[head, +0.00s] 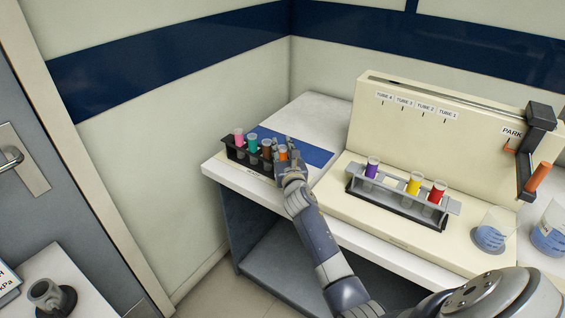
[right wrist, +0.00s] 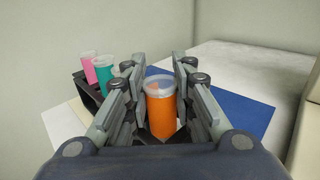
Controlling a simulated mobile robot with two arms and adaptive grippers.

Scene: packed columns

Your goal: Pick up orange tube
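The orange tube (head: 283,153) stands upright at the right end of a black rack at the back left of the bench. In the right wrist view the orange tube (right wrist: 161,108) is between the fingers of my right gripper (right wrist: 160,85). The fingers are spread, with a gap visible beside the tube, so the gripper looks open around it. In the head view my right gripper (head: 289,158) is at the rack's right end and partly hides the tube. The tube's lower end is hidden. My left gripper is not in view.
The black rack (head: 236,154) also holds pink (head: 239,137), teal (head: 252,144) and brown (head: 266,149) tubes. A blue mat (head: 318,155) lies beside it. A grey rack (head: 400,196) with purple, yellow and red tubes stands right. Beakers (head: 490,238) stand at the far right.

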